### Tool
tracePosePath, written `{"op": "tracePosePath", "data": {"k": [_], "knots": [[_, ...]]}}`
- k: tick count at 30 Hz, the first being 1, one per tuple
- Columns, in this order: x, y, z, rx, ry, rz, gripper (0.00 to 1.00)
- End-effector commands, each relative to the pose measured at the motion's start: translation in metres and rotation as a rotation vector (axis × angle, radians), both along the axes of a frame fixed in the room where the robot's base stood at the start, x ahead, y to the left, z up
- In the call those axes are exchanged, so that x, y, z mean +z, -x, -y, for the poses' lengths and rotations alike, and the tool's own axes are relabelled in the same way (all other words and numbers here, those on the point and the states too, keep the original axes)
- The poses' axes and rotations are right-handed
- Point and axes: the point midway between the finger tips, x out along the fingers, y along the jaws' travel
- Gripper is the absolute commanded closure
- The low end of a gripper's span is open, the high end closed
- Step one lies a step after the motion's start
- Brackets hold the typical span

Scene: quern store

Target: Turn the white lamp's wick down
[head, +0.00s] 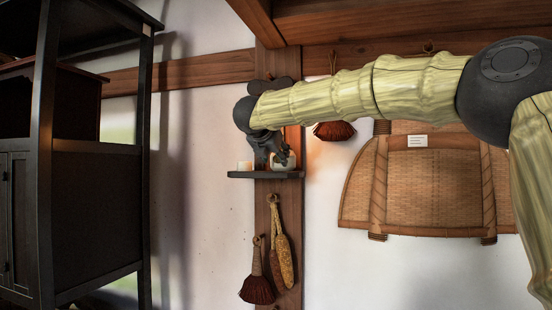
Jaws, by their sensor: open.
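A small dark shelf (265,174) is fixed to a wooden wall post. On its right end stands a pale rounded object (290,160), which looks like the white lamp, with a warm glow on the post and wall around it. My gripper (274,158) is open and comes down from the left and above, in front of the lamp's left side. It hides part of the lamp, and the wick and any knob are too small or covered to make out. I cannot tell whether the fingers touch the lamp.
A small cream block or candle (244,167) stands on the shelf's left end. Corn cobs (283,255) and a brush (257,287) hang below. Another brush (334,131) and a woven winnowing tray (430,185) hang at right. A dark cabinet (95,210) stands at left.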

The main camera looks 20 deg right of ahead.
Motion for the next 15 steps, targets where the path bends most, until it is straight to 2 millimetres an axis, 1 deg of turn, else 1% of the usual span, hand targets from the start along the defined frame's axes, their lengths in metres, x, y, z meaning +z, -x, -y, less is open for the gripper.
{"op": "tracePosePath", "data": {"k": [3, 9, 15], "knots": [[0.010, 0.017, -0.011, 0.002, 0.001, 0.003, 0.54], [0.023, 0.046, -0.029, 0.002, 0.000, 0.001, 0.54], [0.033, 0.068, -0.042, 0.001, 0.000, 0.000, 0.54]]}}
